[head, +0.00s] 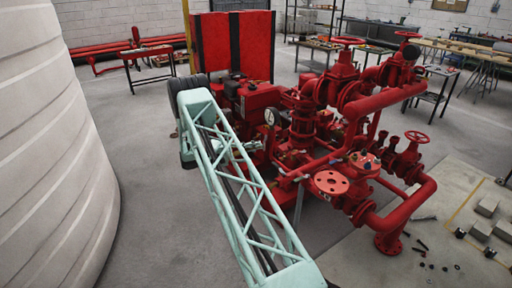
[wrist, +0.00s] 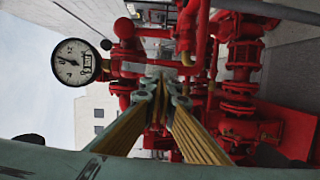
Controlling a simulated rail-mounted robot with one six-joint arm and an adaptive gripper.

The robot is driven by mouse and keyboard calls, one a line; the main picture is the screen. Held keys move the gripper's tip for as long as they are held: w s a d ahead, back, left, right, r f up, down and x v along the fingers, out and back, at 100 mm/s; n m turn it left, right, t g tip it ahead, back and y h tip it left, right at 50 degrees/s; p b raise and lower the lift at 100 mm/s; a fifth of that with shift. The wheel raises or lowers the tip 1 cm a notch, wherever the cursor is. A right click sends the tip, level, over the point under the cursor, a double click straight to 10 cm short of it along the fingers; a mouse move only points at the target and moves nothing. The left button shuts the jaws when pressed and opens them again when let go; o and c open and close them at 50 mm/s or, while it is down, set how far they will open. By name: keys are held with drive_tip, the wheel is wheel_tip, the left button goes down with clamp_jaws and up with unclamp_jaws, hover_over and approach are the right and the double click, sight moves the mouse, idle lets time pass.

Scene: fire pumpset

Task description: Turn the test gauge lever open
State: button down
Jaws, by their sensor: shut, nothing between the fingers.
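The round white test gauge (wrist: 76,62) with a black rim shows at the left of the wrist view, turned on its side. A small pale dial on the red pumpset also shows in the head view (head: 270,117). My gripper (wrist: 165,88) shows in the wrist view with its fingertips close together, shut and empty. Its tips lie in front of the red pipework, to the right of the gauge in the picture. I cannot make out the test gauge lever for certain; a small yellowish part (wrist: 186,58) shows just beyond the tips. The gripper is hidden in the head view.
The red pumpset (head: 345,105) has handwheels, pipes and flanges crowded around the gauge. A large pale ribbed tank (head: 50,150) stands at the left. Loose blocks (head: 487,207) lie on the floor at right. Grey floor (head: 150,220) is clear between tank and arm.

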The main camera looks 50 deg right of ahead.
drive_tip(key=shift+s+a+f+b, duration=0.1)
drive_tip(key=shift+s+f+b, duration=0.1)
drive_tip(key=shift+s+b, duration=0.2)
drive_tip(key=shift+w, duration=0.15)
idle(0.4)
drive_tip(key=w+a+b, duration=0.1)
drive_tip(key=w+a, duration=0.6)
drive_tip(key=w, duration=0.2)
drive_tip(key=shift+w+r+b, duration=0.15)
drive_tip(key=shift+b, duration=0.15)
idle(0.4)
drive_tip(key=shift+d, duration=0.15)
